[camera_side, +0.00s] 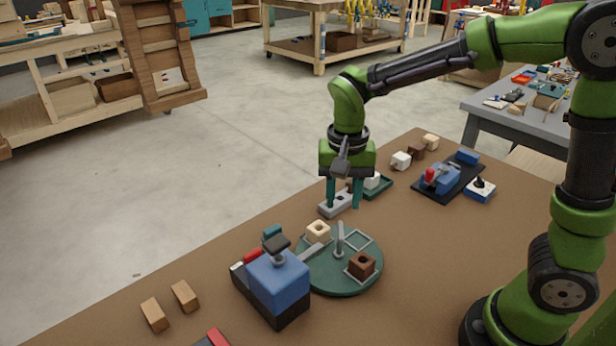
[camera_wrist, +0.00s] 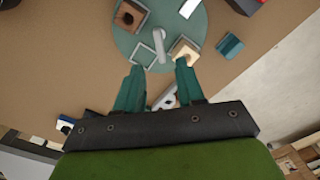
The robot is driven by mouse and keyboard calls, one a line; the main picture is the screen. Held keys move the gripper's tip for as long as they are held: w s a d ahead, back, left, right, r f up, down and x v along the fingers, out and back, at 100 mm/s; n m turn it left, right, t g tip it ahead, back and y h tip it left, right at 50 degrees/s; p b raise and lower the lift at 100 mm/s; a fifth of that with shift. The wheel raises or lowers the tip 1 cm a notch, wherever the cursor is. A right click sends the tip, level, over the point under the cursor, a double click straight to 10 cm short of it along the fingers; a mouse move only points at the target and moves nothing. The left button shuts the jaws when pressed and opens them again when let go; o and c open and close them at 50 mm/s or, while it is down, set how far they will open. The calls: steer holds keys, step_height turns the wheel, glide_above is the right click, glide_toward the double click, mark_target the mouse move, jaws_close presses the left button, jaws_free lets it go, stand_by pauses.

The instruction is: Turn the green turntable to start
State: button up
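The green turntable (camera_side: 345,288) lies flat on the brown table and carries a grey upright post (camera_side: 339,243) at its middle. A pale block with a hole (camera_side: 318,230) and a dark brown block with a hole (camera_side: 362,264) sit on it in square grey frames. My gripper (camera_side: 344,204) is open, pointing down beyond the turntable in the side view, above a grey holed piece (camera_side: 327,210). Its fingers (camera_wrist: 159,74) are apart in the wrist view, with nothing gripped.
A blue machine on a dark base (camera_side: 280,283) stands left of the turntable, with a grey arm reaching over the disc. A small green tray (camera_side: 378,190) with a white piece is near my gripper. A blue-and-red device (camera_side: 440,180) is farther right. Table right of the turntable is clear.

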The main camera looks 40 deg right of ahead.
step_height(320, 180, up, 10)
steer(key=shift+f, duration=0.2)
steer(key=s+d+n+t+y, duration=0.1)
steer(key=s+n+t, duration=0.1)
steer(key=s, duration=0.3)
steer(key=s+d+f+n+t+y, duration=0.1)
steer(key=s+d+n+t, duration=0.1)
steer(key=s+t, duration=0.3)
steer(key=shift+s+d+f+n, duration=0.15)
steer(key=shift+s+d+n, duration=0.15)
steer(key=shift+s+n, duration=0.35)
steer(key=shift+s, duration=0.1)
stand_by(0.4)
